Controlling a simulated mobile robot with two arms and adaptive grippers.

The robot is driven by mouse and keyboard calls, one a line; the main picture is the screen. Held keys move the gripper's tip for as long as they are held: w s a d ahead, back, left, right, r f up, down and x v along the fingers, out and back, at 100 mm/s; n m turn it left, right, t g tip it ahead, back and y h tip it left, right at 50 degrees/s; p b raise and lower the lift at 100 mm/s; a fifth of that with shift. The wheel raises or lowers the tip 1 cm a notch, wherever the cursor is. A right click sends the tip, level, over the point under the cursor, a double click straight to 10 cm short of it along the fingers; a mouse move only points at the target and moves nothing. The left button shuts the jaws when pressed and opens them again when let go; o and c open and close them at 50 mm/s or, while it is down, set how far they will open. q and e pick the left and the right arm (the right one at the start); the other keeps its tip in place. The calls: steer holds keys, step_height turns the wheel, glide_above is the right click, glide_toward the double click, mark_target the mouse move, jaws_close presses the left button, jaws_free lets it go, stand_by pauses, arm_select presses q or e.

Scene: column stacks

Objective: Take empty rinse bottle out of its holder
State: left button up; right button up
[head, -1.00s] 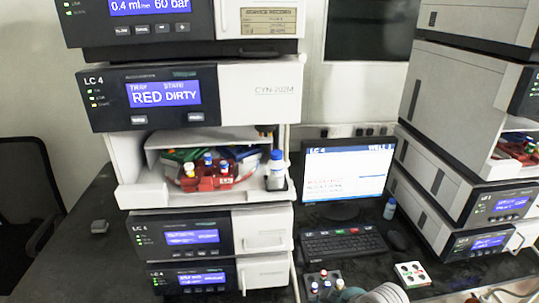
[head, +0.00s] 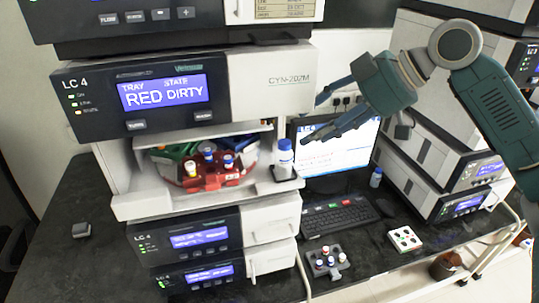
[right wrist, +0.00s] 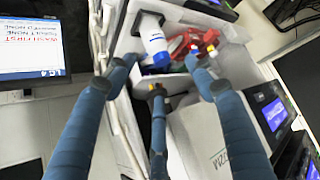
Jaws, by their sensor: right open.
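The rinse bottle (head: 284,158), white with a blue cap, stands upright in a dark holder (head: 287,174) at the right end of the opened LC 4 sampler. The right wrist view also shows the bottle (right wrist: 151,33), its blue cap towards my fingers. Its fill level cannot be made out. My right gripper (head: 313,118) comes in from the right, open and empty. Its fingertips are above and right of the bottle in the head view. In the right wrist view the spread fingers (right wrist: 160,75) are close to the cap, with nothing held. My left gripper is out of view.
A red tray (head: 208,183) with capped vials is left of the bottle. The sampler's upper housing (head: 272,80) overhangs the opening. A monitor (head: 335,150) stands behind my right fingers. A small vial rack (head: 328,262) and a keyboard (head: 338,216) are on the bench.

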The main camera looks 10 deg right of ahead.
mark_target(291, 154)
steer(key=p+x, duration=0.1)
steer(key=x, duration=0.3)
steer(key=p+x, duration=0.1)
steer(key=x, duration=0.2)
steer(key=shift+f, duration=0.55)
steer(key=shift+a+f, duration=0.15)
steer(key=shift+f, duration=0.1)
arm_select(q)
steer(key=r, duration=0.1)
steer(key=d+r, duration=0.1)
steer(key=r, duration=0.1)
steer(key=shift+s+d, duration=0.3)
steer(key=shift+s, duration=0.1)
arm_select(e)
steer(key=shift+c, duration=0.5)
steer(key=c, duration=0.7)
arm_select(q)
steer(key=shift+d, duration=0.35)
